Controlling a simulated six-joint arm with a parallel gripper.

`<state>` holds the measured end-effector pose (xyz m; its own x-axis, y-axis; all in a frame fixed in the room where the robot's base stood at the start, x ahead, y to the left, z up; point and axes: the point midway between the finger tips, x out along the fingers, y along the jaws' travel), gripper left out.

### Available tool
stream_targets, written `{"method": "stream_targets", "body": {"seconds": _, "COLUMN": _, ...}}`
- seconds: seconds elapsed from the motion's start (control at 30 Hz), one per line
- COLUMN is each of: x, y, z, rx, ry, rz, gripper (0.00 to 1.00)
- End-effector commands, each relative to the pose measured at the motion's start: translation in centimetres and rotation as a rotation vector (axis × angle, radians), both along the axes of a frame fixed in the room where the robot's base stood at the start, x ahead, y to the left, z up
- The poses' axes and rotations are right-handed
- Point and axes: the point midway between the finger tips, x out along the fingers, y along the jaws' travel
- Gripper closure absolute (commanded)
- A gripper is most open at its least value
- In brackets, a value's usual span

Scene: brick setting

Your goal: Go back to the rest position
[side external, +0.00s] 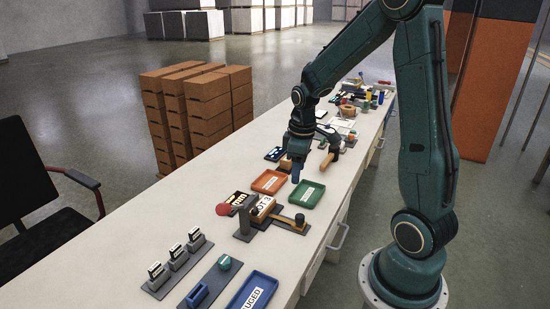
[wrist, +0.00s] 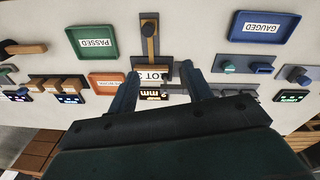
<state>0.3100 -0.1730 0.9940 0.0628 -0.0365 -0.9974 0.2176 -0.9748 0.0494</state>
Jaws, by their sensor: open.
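My gripper (side external: 296,173) hangs above the bench near the far ends of the orange tray (side external: 270,182) and the green tray (side external: 307,194). In the wrist view its two fingers are spread (wrist: 160,88), and I see nothing held between them. A block marked "LOT 3" (side external: 262,207) sits at the gauge fixture (side external: 243,229). In the wrist view the block's label (wrist: 153,76) shows beyond and between the fingertips, apart from them as far as I can tell. The green tray is marked "PASSED" (wrist: 92,41).
A blue tray marked "GAUGED" (side external: 252,291) lies at the near end of the bench (side external: 130,252). Several small grey stands (side external: 178,257) are beside it. Stacked brown boxes (side external: 198,105) and a black chair (side external: 40,190) stand on the floor left of the bench.

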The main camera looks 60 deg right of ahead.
Motion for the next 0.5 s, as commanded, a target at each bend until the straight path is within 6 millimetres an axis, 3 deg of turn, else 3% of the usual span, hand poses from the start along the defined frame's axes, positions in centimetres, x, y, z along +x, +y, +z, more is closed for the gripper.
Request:
{"method": "stream_targets", "body": {"seconds": 0.2, "x": -0.6, "y": 3.7, "z": 4.4, "rx": -0.022, "ry": -0.075, "rz": -0.031, "gripper": 0.5}}
{"method": "stream_targets", "body": {"seconds": 0.5, "x": -2.9, "y": 8.5, "z": 9.1, "rx": -0.025, "ry": -0.175, "rz": -0.079, "gripper": 0.5}}
